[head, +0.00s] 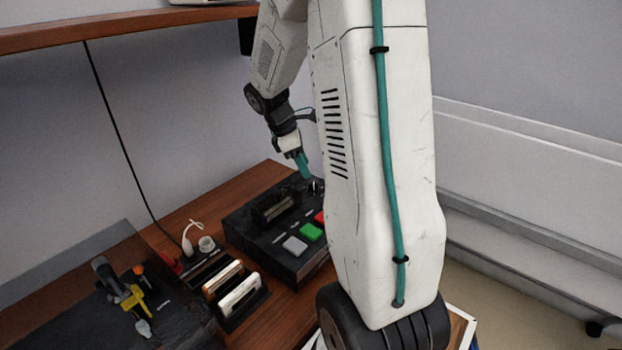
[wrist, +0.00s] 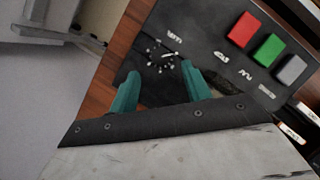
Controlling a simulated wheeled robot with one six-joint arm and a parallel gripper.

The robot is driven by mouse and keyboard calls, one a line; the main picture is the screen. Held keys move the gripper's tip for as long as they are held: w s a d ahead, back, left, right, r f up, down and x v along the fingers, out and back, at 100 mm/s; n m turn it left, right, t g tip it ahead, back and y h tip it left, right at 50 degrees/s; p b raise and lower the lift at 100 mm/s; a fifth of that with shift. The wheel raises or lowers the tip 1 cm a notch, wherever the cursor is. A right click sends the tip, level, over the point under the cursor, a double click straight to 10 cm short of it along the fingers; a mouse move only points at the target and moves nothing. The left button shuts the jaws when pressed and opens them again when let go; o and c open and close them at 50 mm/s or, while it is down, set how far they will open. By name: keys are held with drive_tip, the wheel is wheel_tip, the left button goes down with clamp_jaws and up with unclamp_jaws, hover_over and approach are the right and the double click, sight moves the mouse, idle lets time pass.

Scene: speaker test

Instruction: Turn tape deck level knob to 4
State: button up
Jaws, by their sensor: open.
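The tape deck (head: 238,222) is a black box on the wooden desk, partly hidden behind my arm in the head view; its dark top also shows in the wrist view (wrist: 205,35). The level knob (wrist: 163,57) is small and black, with a ring of white marks and a white pointer line toward the upper right of the wrist view. The numbers are too small to read. My gripper (wrist: 160,70) is open, with teal fingers on either side of the knob's near edge; I cannot tell whether they touch it. In the head view my gripper (head: 303,165) points down at the deck's far end.
Red (wrist: 243,30), green (wrist: 268,50) and grey (wrist: 291,69) buttons lie along the deck, right of the knob. A rack with cassettes (head: 240,293) and a white plug (head: 187,245) stand left of the deck. A shelf (head: 120,27) hangs above.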

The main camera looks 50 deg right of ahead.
sight(313, 181)
drive_tip(key=x, duration=0.5)
drive_tip(key=shift+s+f, duration=0.1)
drive_tip(key=shift+f, duration=0.3)
drive_tip(key=c, duration=1)
